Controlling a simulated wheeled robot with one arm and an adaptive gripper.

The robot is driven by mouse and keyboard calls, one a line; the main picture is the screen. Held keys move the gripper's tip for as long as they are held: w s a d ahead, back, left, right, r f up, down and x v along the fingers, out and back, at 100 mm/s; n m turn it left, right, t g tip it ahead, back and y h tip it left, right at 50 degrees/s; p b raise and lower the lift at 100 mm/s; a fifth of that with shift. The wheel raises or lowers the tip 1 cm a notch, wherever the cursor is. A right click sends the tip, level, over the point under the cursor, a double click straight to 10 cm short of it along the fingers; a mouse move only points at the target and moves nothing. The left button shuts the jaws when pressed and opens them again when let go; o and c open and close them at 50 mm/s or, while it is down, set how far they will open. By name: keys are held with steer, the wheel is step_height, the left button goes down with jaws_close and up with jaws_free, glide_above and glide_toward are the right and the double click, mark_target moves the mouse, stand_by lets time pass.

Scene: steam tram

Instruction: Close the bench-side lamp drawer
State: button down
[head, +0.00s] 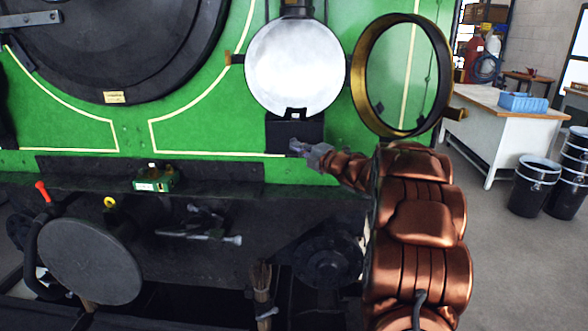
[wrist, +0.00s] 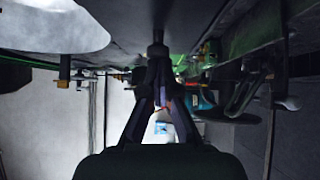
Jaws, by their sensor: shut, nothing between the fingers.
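The round lamp (head: 296,68) on the green front has a pale silvery face. Its brass-rimmed glass door (head: 357,65) is swung out to the right. A black box-like part, seemingly the lamp drawer (head: 284,128), sits right below the lamp; how far it stands out I cannot tell. My gripper (head: 296,147) is shut and empty, its tips at the lower front of this black part. Whether they touch it I cannot tell. In the wrist view the closed fingers (wrist: 158,62) point at a dark surface (wrist: 185,22), with a small knob-like shape at their tips.
A small green box (head: 153,183) with bottles stands on the dark ledge left of my gripper. A round buffer (head: 90,262) and a hose with a red handle (head: 42,190) are lower left. A workbench (head: 500,112) and black drums (head: 533,186) stand right, with open floor before them.

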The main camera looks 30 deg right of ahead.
steer(key=shift+d+r, duration=0.2)
steer(key=shift+r, duration=0.1)
steer(key=s+f+b, duration=0.1)
steer(key=s+b, duration=0.4)
steer(key=s, duration=0.8)
steer(key=shift+a, duration=0.4)
steer(key=shift+f, duration=0.1)
